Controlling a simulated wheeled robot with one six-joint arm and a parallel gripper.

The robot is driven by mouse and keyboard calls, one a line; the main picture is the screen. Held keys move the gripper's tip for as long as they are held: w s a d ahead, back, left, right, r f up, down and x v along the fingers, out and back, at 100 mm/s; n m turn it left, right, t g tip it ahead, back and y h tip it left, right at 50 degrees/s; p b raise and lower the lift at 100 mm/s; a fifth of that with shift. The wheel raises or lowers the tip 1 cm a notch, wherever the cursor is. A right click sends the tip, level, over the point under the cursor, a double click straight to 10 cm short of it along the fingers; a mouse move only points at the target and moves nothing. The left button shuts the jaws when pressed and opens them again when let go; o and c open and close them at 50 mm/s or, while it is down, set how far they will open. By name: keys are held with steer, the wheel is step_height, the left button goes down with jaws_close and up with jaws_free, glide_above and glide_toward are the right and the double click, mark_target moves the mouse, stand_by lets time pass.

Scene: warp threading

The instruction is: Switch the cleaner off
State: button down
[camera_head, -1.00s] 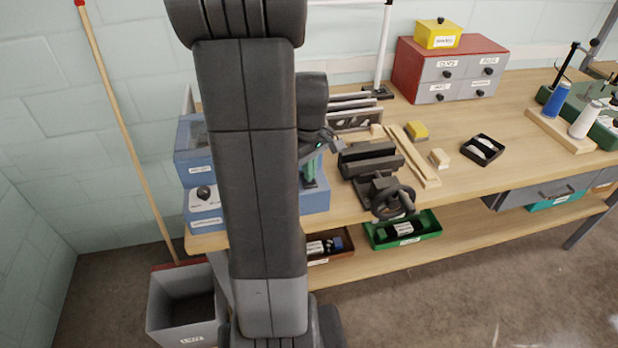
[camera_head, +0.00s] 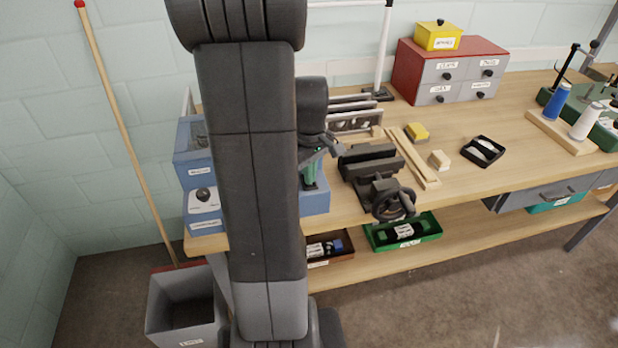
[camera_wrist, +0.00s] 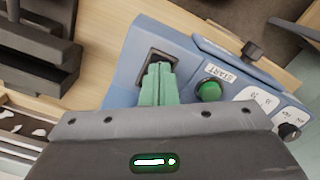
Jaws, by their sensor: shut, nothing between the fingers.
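The cleaner is a blue box on the left end of the bench; its left part (camera_head: 190,168) shows in the head view, and my arm hides its middle. In the wrist view its blue face (camera_wrist: 130,75) carries a dark square switch recess (camera_wrist: 162,58), a green button (camera_wrist: 208,91) under a START label, and a black knob (camera_wrist: 289,131) on a white dial plate. My gripper (camera_wrist: 158,68) is shut and empty. Its green fingertips overlap the recess, hiding part of it; I cannot tell whether they touch. The gripper (camera_head: 309,172) also shows over the cleaner's right part in the head view.
A dark vise (camera_head: 372,165) stands right of the cleaner, with wooden strips (camera_head: 415,155) beside it. A rack (camera_head: 355,120) is behind. A grey bin (camera_head: 180,305) and a long wooden pole (camera_head: 125,135) are at the left. The bench's right middle is mostly clear.

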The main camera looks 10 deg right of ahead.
step_height(320, 180, up, 7)
steer(key=p, duration=0.4)
steer(key=shift+f+p, duration=0.2)
steer(key=shift+p, duration=0.2)
step_height(320, 180, down, 7)
steer(key=b, duration=0.5)
steer(key=shift+f+b, duration=0.1)
steer(key=shift+b, duration=0.3)
